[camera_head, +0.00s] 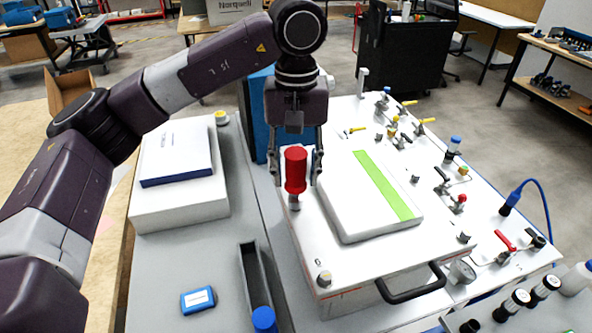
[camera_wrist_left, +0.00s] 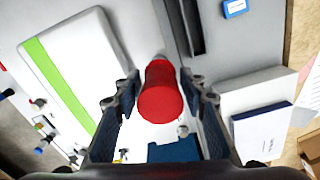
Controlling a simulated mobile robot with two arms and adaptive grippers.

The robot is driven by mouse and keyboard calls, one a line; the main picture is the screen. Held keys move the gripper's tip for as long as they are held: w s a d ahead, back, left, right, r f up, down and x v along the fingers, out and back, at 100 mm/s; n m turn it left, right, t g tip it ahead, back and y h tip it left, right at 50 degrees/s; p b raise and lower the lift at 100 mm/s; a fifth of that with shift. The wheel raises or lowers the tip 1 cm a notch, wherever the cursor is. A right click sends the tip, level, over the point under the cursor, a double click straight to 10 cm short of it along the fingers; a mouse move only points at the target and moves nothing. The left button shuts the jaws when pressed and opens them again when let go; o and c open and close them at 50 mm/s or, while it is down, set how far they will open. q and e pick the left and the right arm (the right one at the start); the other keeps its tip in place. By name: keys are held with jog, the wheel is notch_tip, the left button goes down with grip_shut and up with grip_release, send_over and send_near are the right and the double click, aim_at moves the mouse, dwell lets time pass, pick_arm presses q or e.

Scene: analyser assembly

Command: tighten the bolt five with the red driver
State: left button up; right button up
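The red driver (camera_head: 295,172) stands upright on the left edge of the white analyser top (camera_head: 300,235), with its grey lower end on or over a fastener there. Bolt five cannot be told apart by label; the driver hides what is under it. My left gripper (camera_head: 297,178) points down over the driver, one finger on each side, with visible gaps to the handle. In the left wrist view the red driver (camera_wrist_left: 160,92) lies between the spread fingers of the left gripper (camera_wrist_left: 160,88). My right gripper is in neither view.
A white cover with a green stripe (camera_head: 384,186) lies right of the driver. Another grey bolt (camera_head: 324,279) sits at the near corner, by a black handle (camera_head: 412,283). A blue-edged box (camera_head: 177,152), a blue case (camera_head: 198,300) and a dark slot (camera_head: 252,280) are left.

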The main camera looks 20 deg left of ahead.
aim_at(296, 152)
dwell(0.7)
pick_arm(q)
grip_shut()
jog(key=shift+r, duration=0.15)
jog(key=shift+w+r+p, duration=0.3)
jog(key=shift+r+p, duration=0.2)
jog(key=shift+r, duration=0.15)
jog(key=shift+s+r+p, duration=0.35)
jog(key=shift+r+p, duration=0.05)
jog(key=shift+r, duration=0.35)
jog(key=shift+w+r+p, duration=0.2)
jog(key=shift+r+p, duration=0.2)
jog(key=shift+r, duration=0.1)
jog(key=shift+s+r+p, duration=0.1)
jog(key=shift+r+p, duration=0.55)
jog(key=shift+r, duration=0.3)
